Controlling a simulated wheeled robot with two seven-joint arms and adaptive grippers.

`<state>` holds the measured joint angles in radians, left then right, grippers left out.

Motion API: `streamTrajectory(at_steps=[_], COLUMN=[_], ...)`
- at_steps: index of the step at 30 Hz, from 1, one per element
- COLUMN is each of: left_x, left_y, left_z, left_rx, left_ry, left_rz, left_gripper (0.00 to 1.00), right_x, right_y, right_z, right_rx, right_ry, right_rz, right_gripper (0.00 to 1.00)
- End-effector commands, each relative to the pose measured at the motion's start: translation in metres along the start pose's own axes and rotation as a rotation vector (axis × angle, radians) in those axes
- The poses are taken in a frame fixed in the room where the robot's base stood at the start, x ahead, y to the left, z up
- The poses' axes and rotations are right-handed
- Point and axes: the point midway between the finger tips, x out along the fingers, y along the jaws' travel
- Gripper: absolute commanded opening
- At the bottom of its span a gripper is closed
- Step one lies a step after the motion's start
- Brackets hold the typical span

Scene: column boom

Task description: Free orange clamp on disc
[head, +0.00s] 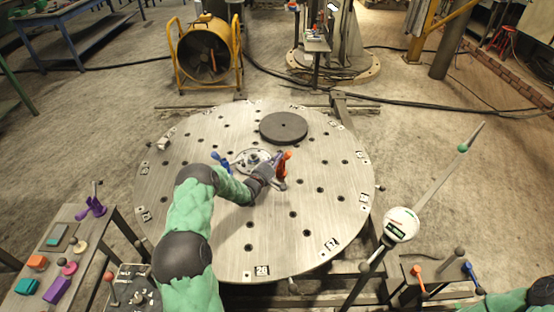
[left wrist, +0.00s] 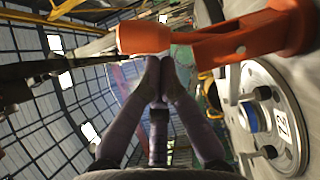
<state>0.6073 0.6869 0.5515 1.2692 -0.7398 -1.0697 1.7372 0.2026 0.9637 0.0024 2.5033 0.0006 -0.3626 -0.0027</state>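The orange clamp (head: 286,160) stands upright at the right side of a small metal disc (head: 246,157) in the middle of the big round plate (head: 210,130). In the left wrist view its orange handle (left wrist: 240,38) fills the top, with the disc (left wrist: 292,110) at the right. My left gripper (head: 268,173) is beside the clamp, on its left. Its two fingertips (left wrist: 160,62) are together, just short of the handle, with nothing visible between them. A blue clamp (head: 219,160) is at the disc's left side. My right gripper is out of view.
A dark round slab (head: 283,127) lies on the plate behind the clamp. A dial gauge (head: 401,224) on a pole stands at the right. A bench with coloured parts (head: 45,262) is at the left. A yellow-framed fan (head: 204,53) stands behind. The plate's right part is clear.

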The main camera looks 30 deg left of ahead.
Motion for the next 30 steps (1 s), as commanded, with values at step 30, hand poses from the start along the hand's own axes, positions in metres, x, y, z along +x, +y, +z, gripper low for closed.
streamTrajectory(at_steps=[30], left_x=[0.001], left_y=[-0.008], left_z=[0.023], left_rx=[0.279], left_ry=[-0.007], left_rz=[-0.016], left_gripper=[0.0], right_x=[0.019], right_y=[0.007], right_z=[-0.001], right_rx=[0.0], right_ry=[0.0], right_rz=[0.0], right_gripper=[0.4])
